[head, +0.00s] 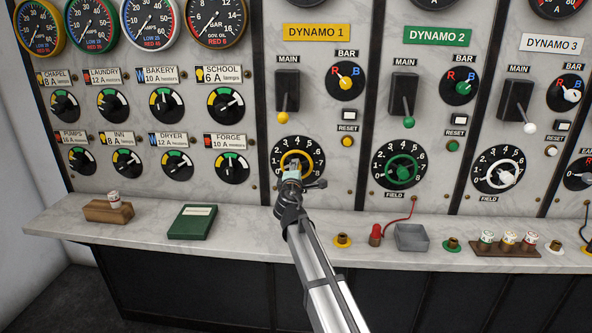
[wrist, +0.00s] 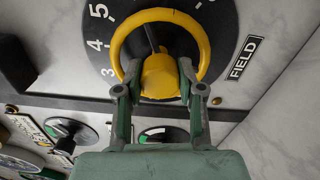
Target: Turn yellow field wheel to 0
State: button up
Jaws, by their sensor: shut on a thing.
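The yellow field wheel (head: 296,152) sits on a black dial under the DYNAMO 1 column in the head view. In the wrist view the yellow wheel (wrist: 114,42) shows as a ring with a yellow hub (wrist: 160,76) and a dark spoke. The dial numbers 3, 4 and 5 show at its left in the wrist view; the wheel's exact setting is hard to read. My gripper (wrist: 159,85) has its two fingers on either side of the hub, shut on it.
A green field wheel (head: 403,170) and a white field wheel (head: 499,174) are to the right. The DYNAMO 1 main lever (head: 287,92) is just above. The ledge below holds a wooden block (head: 108,210), a green book (head: 192,222) and a grey tray (head: 411,238).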

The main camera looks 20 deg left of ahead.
jog(key=shift+r+n, duration=0.1)
jog(key=shift+n, duration=0.5)
jog(key=o, duration=1.1)
jog(key=shift+w, duration=0.1)
jog(key=shift+o, duration=0.2)
jog(key=v, duration=1.2)
